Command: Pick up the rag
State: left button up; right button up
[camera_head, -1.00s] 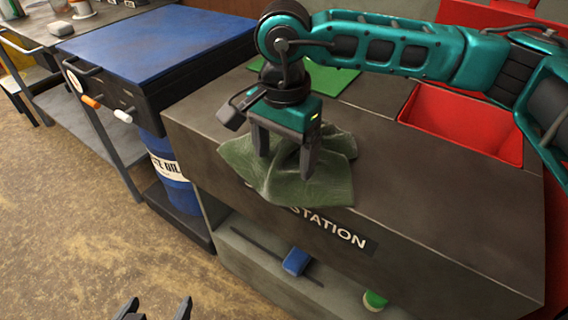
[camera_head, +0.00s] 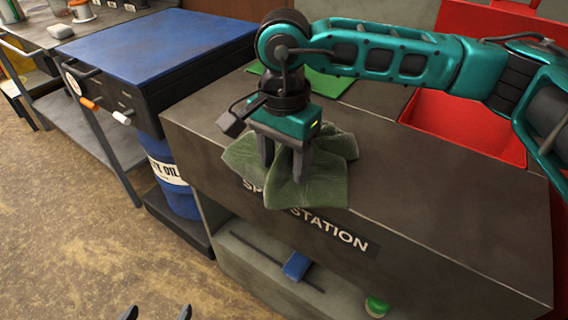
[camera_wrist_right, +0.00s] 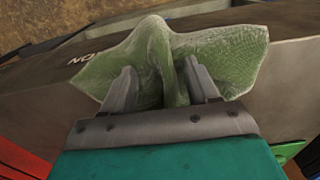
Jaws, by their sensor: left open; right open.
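The green rag (camera_head: 325,180) lies crumpled on the grey top of the spill station, draping over its front edge. My right gripper (camera_head: 284,172) points down into it, one finger on each side of a raised fold. In the right wrist view, the rag (camera_wrist_right: 225,55) bunches up as a ridge between the fingers of the right gripper (camera_wrist_right: 168,90). The jaws are still apart, and I cannot tell whether both fingers press the cloth. My left gripper (camera_head: 157,313) is open and empty at the bottom edge, only its fingertips showing.
A red bin (camera_head: 470,125) is set into the station's right side, and a green sheet (camera_head: 335,88) lies behind the gripper. A blue-topped cart (camera_head: 160,42) and a blue oil drum (camera_head: 170,180) stand to the left. A blue item (camera_head: 297,265) lies on the lower shelf.

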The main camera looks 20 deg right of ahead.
jog(key=c, duration=0.9)
